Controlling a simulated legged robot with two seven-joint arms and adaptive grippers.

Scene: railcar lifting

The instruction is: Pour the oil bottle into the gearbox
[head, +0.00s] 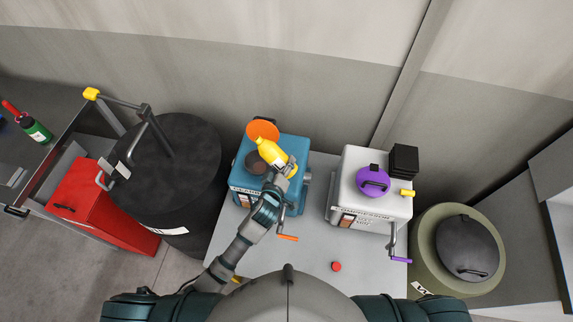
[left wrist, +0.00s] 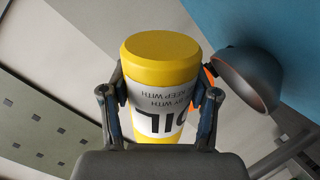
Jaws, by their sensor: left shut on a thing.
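The yellow oil bottle (head: 270,150) is tilted over the blue gearbox (head: 297,150) in the head view, its narrow end toward the orange disc (head: 262,128) at the gearbox's back. My left gripper (head: 284,168) is shut on the bottle. In the left wrist view the bottle (left wrist: 162,60) sits between both fingers (left wrist: 160,110), its white label upside down. A dark round cup-like part (head: 256,162) is on the gearbox top beside the bottle; a similar cup (left wrist: 248,78) shows in the left wrist view. The bottle's mouth and any oil flow cannot be made out. My right gripper is out of view.
A white machine (head: 365,205) with a purple lid (head: 373,182) stands to the right on the same table (head: 300,250). A small red cap (head: 336,266) lies in front. A black drum (head: 190,150) stands left, an olive drum (head: 425,245) right.

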